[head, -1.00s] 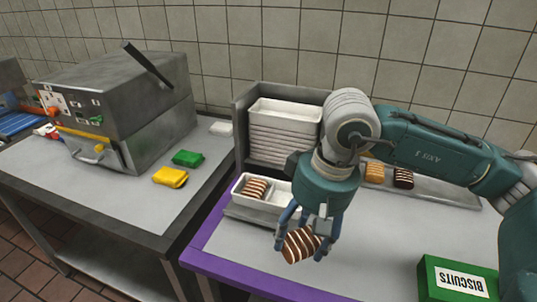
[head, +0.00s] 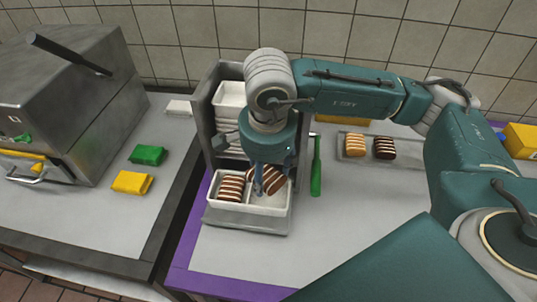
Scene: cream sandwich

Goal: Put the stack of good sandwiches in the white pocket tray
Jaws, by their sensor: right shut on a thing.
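The white pocket tray (head: 246,209) sits on a grey stand near the left end of the purple-edged table. Its left pocket holds a row of brown, white-striped sandwiches (head: 230,188). My right gripper (head: 266,190) points down over the right pocket, shut on a stack of brown, white-striped sandwiches (head: 278,177). The held stack is tilted, at the back of the right pocket; its fingers partly hide it. I cannot tell whether it touches the pocket floor. My left gripper is not in view.
A rack of white trays (head: 230,94) stands behind the tray. A green-handled tool (head: 316,172) lies to the right. A grey tray (head: 369,157) holds a tan and a dark stack. The table front is clear. A yellow cloth (head: 131,183) and green cloth (head: 148,155) lie left.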

